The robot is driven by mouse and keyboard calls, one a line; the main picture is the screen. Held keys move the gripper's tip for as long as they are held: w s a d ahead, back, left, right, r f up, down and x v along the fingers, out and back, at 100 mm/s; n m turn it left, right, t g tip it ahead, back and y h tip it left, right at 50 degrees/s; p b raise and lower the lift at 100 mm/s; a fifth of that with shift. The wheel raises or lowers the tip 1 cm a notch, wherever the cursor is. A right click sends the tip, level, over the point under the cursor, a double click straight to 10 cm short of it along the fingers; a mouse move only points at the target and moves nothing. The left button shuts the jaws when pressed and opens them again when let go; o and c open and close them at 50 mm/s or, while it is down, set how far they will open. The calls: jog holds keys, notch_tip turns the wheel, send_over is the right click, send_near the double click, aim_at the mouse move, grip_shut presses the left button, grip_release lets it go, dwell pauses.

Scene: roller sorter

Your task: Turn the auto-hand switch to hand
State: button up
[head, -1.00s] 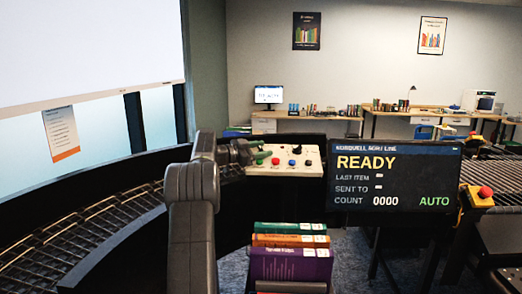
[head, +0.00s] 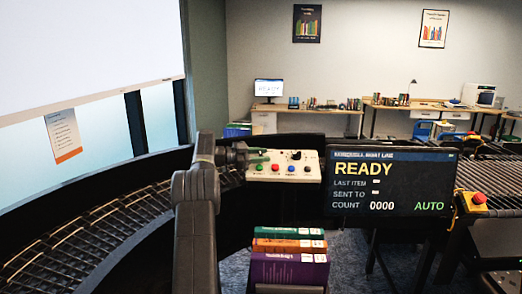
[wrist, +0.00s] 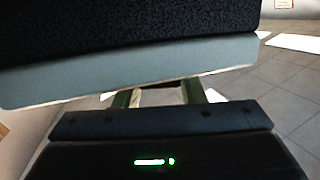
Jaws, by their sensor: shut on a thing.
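The pale control box (head: 310,172) stands just left of the display screen (head: 393,183), which reads READY and AUTO. It has a row of coloured buttons and a black knob (head: 297,155) at its upper right. My gripper (head: 257,159) reaches in from the left to the box's left end. In the wrist view my gripper (wrist: 163,95) is shut on a small dark part, mostly hidden behind the light edge of a large dark body. I cannot make out the labels or tell for sure whether the held part is the auto-hand switch.
Stacked books (head: 290,268) stand in front of the box. A curved roller conveyor (head: 95,225) runs along the left, and more rollers (head: 490,170) lie at the right. A red emergency button (head: 479,198) sits right of the screen. Desks (head: 290,112) stand far behind.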

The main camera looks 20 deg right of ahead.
dwell(0.4)
jog(key=o, duration=1)
jog(key=shift+a, duration=0.1)
jog(key=w+a+r+b, duration=0.1)
jog(key=w+a+b, duration=0.1)
jog(key=a, duration=1.1)
jog(key=shift+a+b, duration=0.3)
jog(key=shift+b, duration=0.1)
jog(key=shift+r, duration=0.1)
